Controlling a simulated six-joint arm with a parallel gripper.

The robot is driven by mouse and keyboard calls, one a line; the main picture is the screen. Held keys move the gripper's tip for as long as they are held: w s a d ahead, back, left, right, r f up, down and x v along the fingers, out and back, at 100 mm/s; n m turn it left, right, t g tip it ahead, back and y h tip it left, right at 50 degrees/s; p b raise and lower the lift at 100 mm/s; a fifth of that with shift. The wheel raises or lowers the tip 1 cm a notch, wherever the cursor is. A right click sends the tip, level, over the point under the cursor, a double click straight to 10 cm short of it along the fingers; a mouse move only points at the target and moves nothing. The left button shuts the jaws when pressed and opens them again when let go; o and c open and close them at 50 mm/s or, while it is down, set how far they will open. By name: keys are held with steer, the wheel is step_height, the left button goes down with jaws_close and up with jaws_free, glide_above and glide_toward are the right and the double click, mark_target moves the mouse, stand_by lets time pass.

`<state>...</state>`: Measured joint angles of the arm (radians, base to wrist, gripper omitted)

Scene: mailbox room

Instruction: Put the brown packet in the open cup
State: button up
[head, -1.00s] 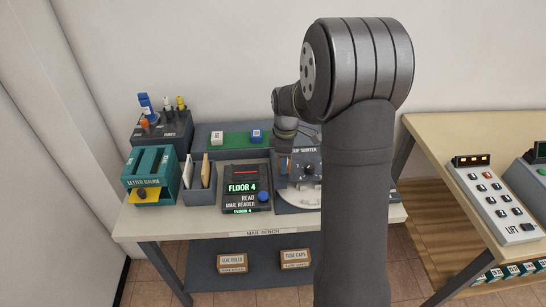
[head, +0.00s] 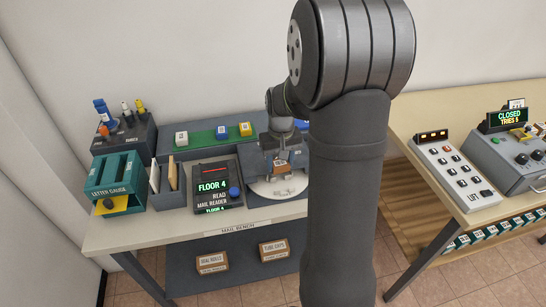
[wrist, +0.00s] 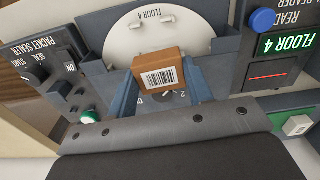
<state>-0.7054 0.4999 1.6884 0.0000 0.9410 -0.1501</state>
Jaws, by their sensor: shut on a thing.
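The brown packet (wrist: 160,75) is a small box with a white barcode label. My gripper (wrist: 162,85) is shut on it, a blue-grey finger at each side in the wrist view. The packet also shows in the head view (head: 280,164), below my gripper (head: 280,150), over the packet sealer at the bench's right end. The sealer's white round plate (wrist: 120,40), marked FLOOR 4, lies beyond and around the packet in the wrist view. I cannot make out an open cup; the packet and fingers hide part of the plate. Whether the packet touches the sealer is unclear.
The mail reader (head: 215,185), reading FLOOR 4, stands left of the sealer. A grey bin (head: 170,187) and teal letter gauge (head: 117,185) are farther left. Small blocks stand on a green strip (head: 202,139) behind. A second table (head: 440,120) stands right, across a gap.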

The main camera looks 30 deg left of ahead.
mark_target(283, 171)
steer(key=shift+s+d+f+m, duration=0.1)
steer(key=shift+d+f+m, duration=0.15)
steer(key=shift+d+m, duration=0.25)
steer(key=shift+d+f, duration=0.1)
steer(key=shift+f, duration=1.95)
steer(key=shift+f, duration=0.45)
steer(key=shift+f, duration=1.05)
steer(key=o, duration=1.4)
